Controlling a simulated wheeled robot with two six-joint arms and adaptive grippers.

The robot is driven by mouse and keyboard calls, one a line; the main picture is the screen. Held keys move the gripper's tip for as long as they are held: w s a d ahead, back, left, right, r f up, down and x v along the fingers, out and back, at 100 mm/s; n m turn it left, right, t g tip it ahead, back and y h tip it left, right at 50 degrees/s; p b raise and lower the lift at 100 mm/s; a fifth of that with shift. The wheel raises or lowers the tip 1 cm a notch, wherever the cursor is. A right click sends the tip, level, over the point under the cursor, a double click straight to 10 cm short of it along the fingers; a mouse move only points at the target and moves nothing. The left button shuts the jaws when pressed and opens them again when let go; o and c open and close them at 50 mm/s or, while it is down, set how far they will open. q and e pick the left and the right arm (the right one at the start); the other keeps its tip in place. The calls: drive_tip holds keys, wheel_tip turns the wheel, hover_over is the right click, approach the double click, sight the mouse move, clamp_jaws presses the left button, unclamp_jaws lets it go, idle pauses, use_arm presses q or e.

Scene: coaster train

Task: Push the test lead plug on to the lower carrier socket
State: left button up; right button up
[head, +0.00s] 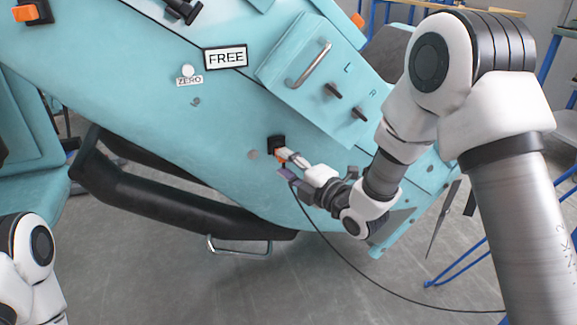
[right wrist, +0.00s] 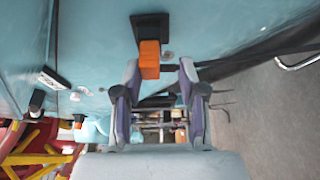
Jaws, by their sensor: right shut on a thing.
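The lower carrier socket (head: 276,142) is a black mount with an orange block, on the lower side of the teal car body. In the right wrist view the orange block (right wrist: 149,60) projects from its black base, just beyond my fingertips. My right gripper (head: 288,164) is at this socket, its fingers close beside the orange part. Its two purple-padded fingers (right wrist: 160,85) stand apart in the wrist view. The test lead's black cable (head: 335,248) hangs from the gripper. The plug itself is mostly hidden by the fingers; I cannot tell whether it touches the socket. My left gripper is out of view.
Another orange-and-black fitting (head: 27,12) is at the upper left of the car. A raised teal panel (head: 300,65) with a metal handle and two knobs stands above my right gripper. A black padded bar (head: 170,203) runs below left. Grey floor is open below.

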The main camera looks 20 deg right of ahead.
drive_tip(key=o, duration=1.2)
